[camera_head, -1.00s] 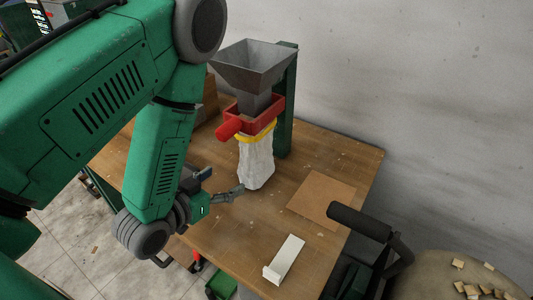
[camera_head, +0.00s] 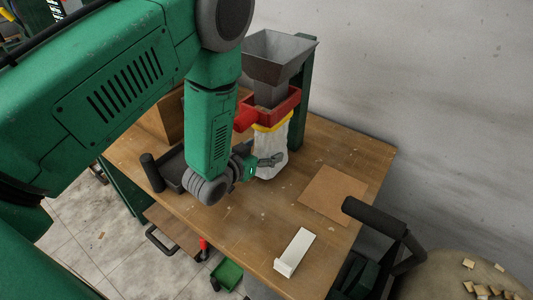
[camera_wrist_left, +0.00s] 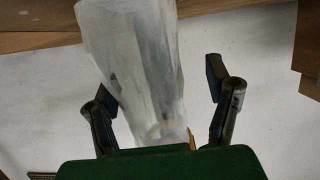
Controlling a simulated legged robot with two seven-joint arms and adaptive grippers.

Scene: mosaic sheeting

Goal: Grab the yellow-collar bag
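The bag (camera_head: 269,150) is white with a yellow collar (camera_head: 272,124). It hangs upright under the red clamp (camera_head: 270,108) of a grey hopper (camera_head: 279,57), its bottom at or near the wooden table. My left gripper (camera_head: 268,160) is at the bag's lower left side, partly covering it. In the left wrist view the pale bag (camera_wrist_left: 135,65) lies between the two spread fingers (camera_wrist_left: 160,95), nearer the left one. A gap shows on the right, and the gripper is open. A sliver of yellow shows near the palm. My right gripper is not in view.
A brown square board (camera_head: 333,194) and a white angled piece (camera_head: 296,251) lie on the table (camera_head: 245,225). A green post (camera_head: 300,105) stands behind the bag. A dark tray with a black handle (camera_head: 152,172) is left of my wrist. Another black handle (camera_head: 367,218) is at right.

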